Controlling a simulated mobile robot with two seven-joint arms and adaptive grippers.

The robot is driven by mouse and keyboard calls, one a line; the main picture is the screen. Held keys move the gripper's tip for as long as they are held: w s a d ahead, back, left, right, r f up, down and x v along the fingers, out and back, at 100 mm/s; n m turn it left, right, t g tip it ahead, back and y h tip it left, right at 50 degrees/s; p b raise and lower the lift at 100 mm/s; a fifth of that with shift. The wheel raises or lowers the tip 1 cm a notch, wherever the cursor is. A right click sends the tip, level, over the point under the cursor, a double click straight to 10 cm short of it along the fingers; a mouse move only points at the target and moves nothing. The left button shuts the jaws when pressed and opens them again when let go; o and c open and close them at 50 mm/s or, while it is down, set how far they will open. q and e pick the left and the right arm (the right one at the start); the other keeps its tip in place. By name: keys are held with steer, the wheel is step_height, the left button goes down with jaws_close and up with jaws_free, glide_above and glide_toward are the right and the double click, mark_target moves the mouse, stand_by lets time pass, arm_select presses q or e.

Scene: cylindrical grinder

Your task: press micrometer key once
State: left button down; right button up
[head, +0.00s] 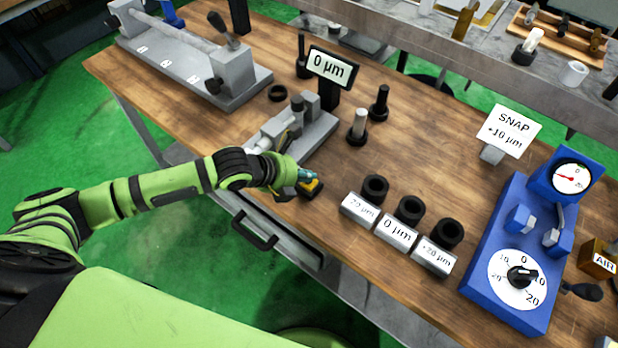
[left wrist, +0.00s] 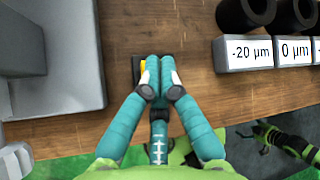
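The micrometer key is a small yellow key (head: 314,186) on a black base near the table's front edge. My left gripper (head: 304,176) is right at it, covering part of it in the head view. In the left wrist view, the two teal fingers (left wrist: 159,80) are together with nothing seen between them. A strip of the yellow key (left wrist: 143,67) and its black base shows just left of the fingertips. I cannot tell whether the fingertips touch the key. The micrometer display (head: 331,68) reads 0 µm.
A grey measuring fixture (head: 313,133) stands just behind the key. Labelled blocks (head: 397,229) with black rings stand to the right. Farther right is a blue dial gauge unit (head: 508,260) and a SNAP sign (head: 512,130). Bare wood lies between the key and the blocks.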

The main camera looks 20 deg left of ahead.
arm_select(q)
steer(key=shift+r+p, duration=0.45)
steer(key=shift+r, duration=0.2)
steer(key=shift+r, duration=0.1)
step_height(320, 180, up, 5)
steer(key=p, duration=0.5)
stand_by(0.5)
